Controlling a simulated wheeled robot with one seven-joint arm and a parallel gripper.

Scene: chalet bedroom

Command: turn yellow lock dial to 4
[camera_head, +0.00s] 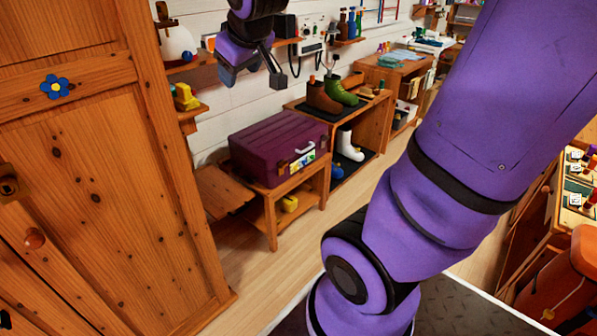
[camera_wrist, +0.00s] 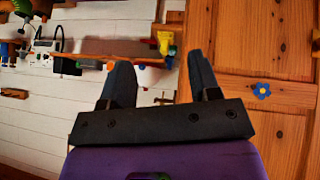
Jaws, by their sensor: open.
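A maroon chest (camera_head: 280,148) stands on a low wooden bench in the middle of the head view. On its front is a small panel of coloured parts (camera_head: 302,161), with some yellow and green, beside a pale handle. The yellow dial and its number are too small to make out. My gripper (camera_head: 252,76) hangs high in the head view, above and behind the chest in the picture, apart from it. In the wrist view my gripper (camera_wrist: 158,68) has its two fingers spread, with nothing between them. The chest is not recognisable in the wrist view.
A wooden wardrobe (camera_head: 95,190) with a blue flower fills the left. Wall shelves hold a yellow object (camera_head: 186,97) and several bottles. Boots (camera_head: 340,90) stand on a shelf unit right of the chest. The floor (camera_head: 262,272) before the chest is clear.

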